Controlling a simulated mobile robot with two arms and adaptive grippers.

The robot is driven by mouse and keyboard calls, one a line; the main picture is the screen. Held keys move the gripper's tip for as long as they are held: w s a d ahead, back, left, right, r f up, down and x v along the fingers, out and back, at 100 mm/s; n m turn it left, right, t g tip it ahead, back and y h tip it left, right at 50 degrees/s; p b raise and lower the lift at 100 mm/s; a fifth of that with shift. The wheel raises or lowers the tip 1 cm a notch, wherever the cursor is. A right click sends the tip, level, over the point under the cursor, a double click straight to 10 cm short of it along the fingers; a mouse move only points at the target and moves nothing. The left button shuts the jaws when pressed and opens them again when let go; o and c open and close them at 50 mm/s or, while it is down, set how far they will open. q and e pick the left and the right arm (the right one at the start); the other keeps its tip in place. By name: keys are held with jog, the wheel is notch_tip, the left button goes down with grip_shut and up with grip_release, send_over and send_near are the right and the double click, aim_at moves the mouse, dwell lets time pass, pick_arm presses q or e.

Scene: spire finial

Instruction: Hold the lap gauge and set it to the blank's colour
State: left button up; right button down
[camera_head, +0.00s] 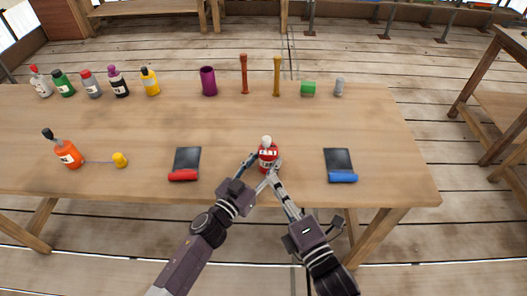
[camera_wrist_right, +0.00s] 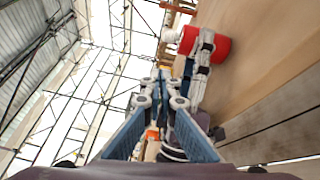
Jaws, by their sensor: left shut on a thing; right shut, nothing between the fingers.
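A small red object with a white knob on top and white markings, seemingly the lap gauge (camera_head: 267,153), stands upright at the table's front middle. It also shows in the right wrist view (camera_wrist_right: 216,47), where its white knob points left. My left gripper (camera_head: 258,161) is shut on it from the left and partly covers it. My right gripper (camera_head: 273,172) is shut and empty, close to the gauge's front right side; its closed fingers show in the right wrist view (camera_wrist_right: 162,78). Whether it touches the gauge is unclear. I cannot tell which thing is the blank.
A black sheet with a red roll (camera_head: 185,165) lies left, one with a blue roll (camera_head: 340,165) right. An orange bottle (camera_head: 68,153) and yellow piece (camera_head: 120,160) are far left.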

aim_at(266, 142)
jog(key=w+a+m, duration=0.2)
jog(key=w+a, duration=0.1)
jog(key=w, duration=0.8)
jog(key=shift+a+f, duration=0.2)
jog(key=shift+a, duration=0.05)
jog(key=shift+d, duration=0.1)
